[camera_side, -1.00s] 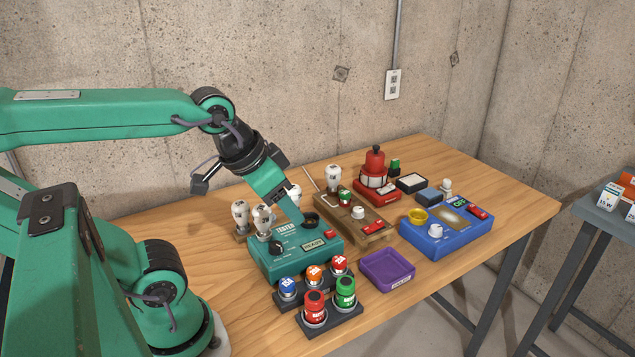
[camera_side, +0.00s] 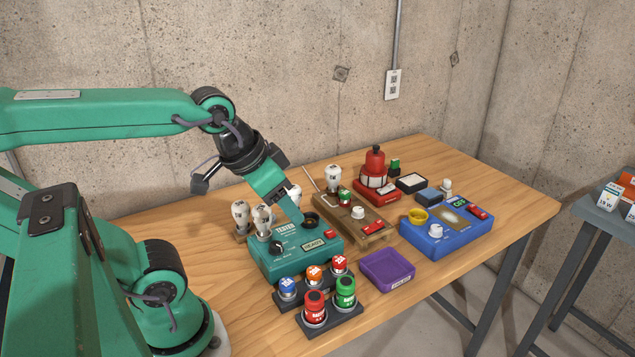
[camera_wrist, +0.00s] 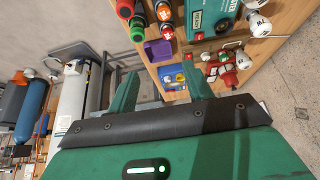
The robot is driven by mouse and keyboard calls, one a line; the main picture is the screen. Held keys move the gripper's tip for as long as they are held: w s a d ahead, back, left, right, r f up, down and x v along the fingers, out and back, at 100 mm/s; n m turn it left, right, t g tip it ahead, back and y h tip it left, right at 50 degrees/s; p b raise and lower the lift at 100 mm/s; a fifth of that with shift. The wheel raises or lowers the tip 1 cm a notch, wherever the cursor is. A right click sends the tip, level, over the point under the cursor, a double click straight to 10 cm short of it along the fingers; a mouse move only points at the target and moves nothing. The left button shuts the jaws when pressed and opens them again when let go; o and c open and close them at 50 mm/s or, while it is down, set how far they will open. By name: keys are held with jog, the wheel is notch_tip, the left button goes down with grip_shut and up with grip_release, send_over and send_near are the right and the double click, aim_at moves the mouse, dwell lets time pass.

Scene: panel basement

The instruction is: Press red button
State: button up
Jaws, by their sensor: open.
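The teal tester (camera_side: 272,262) stands on the wooden table, with a small red button (camera_side: 330,234) at its right end, a black knob and a lit label. My gripper (camera_side: 297,216) is open over the tester's rear, close to its dark round socket (camera_side: 310,219) and left of the red button. I cannot tell whether it touches the tester. Other red button-like parts sit on the wooden board (camera_side: 373,228) and on the blue box (camera_side: 477,212). In the wrist view my gripper (camera_wrist: 160,75) shows two parted fingers with nothing visible between them; the tester (camera_wrist: 207,18) is at the top.
Black racks hold coloured capped pieces, including a red one (camera_side: 314,308) and a green one (camera_side: 346,291), in front of the tester. A purple tray (camera_side: 388,271) lies to its right. Bulbs (camera_side: 241,216) stand behind. A red beacon (camera_side: 375,172) stands farther back.

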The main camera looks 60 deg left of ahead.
grip_shut()
dwell(1.6)
